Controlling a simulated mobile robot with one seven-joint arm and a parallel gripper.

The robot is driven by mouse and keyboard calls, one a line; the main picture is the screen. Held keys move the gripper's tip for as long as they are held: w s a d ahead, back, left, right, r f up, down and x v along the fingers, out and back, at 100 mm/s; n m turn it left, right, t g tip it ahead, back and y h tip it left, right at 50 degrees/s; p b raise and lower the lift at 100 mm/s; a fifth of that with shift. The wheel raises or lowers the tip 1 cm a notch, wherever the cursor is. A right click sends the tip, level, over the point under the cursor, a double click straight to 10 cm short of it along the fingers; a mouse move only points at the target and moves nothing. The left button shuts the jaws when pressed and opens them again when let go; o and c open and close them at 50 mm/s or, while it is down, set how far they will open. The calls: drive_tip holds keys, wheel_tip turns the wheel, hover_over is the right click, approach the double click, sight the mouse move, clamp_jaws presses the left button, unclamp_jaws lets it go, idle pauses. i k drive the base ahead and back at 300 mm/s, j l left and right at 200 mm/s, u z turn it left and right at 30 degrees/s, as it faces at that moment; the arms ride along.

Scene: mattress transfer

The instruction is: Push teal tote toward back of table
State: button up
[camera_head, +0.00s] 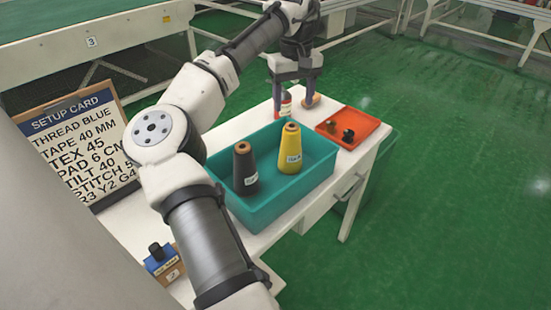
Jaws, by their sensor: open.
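The teal tote (301,199) stands on the white table, in the middle of the view.
The white table (257,244) has an orange tray (366,122) with small dark items at the right. A setup card board (76,140) stands at the left. Green floor (450,200) lies open to the right.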

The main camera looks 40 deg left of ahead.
sight(272, 169)
drive_tip(key=k+l+u, duration=0.15)
drive_tip(key=u, duration=0.35)
drive_tip(key=k+l+u, duration=0.15)
drive_tip(key=u, duration=0.35)
drive_tip(key=k+l+u, duration=0.15)
drive_tip(key=u, duration=0.3)
drive_tip(key=k, duration=0.05)
